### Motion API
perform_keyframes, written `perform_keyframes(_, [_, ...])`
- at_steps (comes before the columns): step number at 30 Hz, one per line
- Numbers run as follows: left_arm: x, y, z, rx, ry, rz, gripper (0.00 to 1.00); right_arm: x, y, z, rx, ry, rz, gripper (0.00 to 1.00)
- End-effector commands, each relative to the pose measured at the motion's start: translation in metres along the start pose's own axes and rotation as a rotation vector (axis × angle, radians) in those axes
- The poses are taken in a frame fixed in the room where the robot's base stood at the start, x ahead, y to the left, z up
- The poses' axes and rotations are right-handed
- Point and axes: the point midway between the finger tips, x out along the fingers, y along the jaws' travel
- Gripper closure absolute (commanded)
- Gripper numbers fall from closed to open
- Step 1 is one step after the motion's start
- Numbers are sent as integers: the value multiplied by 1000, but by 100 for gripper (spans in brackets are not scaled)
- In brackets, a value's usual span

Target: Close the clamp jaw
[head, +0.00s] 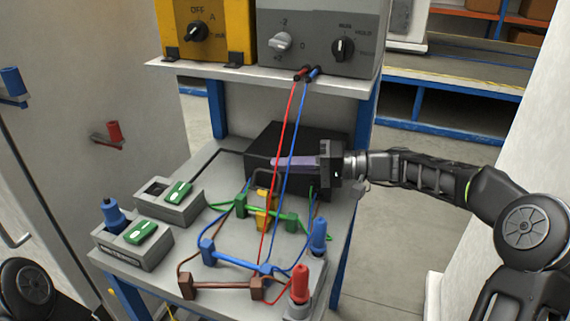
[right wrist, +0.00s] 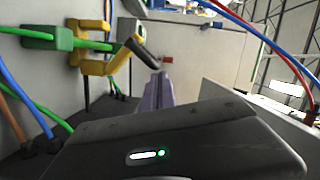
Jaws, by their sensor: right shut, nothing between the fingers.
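A yellow clamp-like piece (head: 263,210) with a dark arm stands on the grey bench among coloured cable blocks. In the right wrist view the yellow piece (right wrist: 93,66) stands beside a green block, with a yellow arm slanting up to a dark tip near my fingers. I cannot tell for sure that this is the clamp jaw, or how far it is open. My right gripper (head: 273,162) reaches in from the right over the black box, its purple-grey fingers shut and empty; its fingertips (right wrist: 158,80) show in the right wrist view, close to the dark tip. Contact is unclear. My left gripper is out of view.
A black box (head: 262,142) stands behind the blocks. Red and blue cables (head: 291,115) hang from the grey meter (head: 318,30) across the working area. Green, blue and brown blocks with wires crowd the bench. Two grey holders with green switches (head: 178,192) stand left.

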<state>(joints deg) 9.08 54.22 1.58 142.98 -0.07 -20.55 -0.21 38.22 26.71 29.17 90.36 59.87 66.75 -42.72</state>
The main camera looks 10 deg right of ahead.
Motion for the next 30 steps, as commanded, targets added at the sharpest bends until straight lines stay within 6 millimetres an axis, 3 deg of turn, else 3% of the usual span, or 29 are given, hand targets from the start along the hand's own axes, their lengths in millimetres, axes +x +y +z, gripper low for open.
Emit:
perform_keyframes(13, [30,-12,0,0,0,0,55,3,1,10,-109,-1,27,100])
perform_keyframes(26, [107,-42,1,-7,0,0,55,8,3,32,-419,-1,103,100])
perform_keyframes(30, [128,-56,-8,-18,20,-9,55,10,3,36,-517,-1,128,100])
